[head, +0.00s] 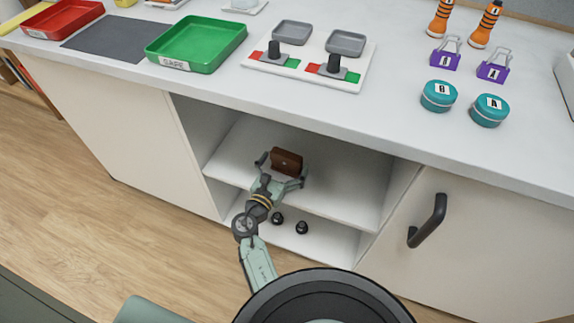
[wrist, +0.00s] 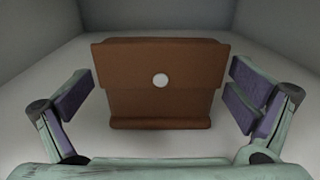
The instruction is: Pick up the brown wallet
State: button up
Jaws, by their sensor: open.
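The brown wallet (head: 287,161) stands on the upper shelf of the open cabinet below the counter. In the wrist view the wallet (wrist: 160,85) is upright and centred, with a round white snap on its front. My gripper (head: 281,172) reaches into the cabinet at the wallet. In the wrist view my gripper (wrist: 160,95) is open, with one finger pad on the left and one on the right of the wallet. A gap shows between the wallet and each pad, smaller on the right.
The shelf (head: 340,190) has bare room right of the wallet. Two small dark knobs (head: 290,223) show on the level below. The counter above holds a green tray (head: 197,42), a switch panel (head: 310,60) and teal containers (head: 489,110). A closed door with a dark handle (head: 427,221) is at right.

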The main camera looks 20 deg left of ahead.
jog(key=shift+w, duration=0.65)
jog(key=shift+c, duration=0.2)
jog(key=c, duration=1.1)
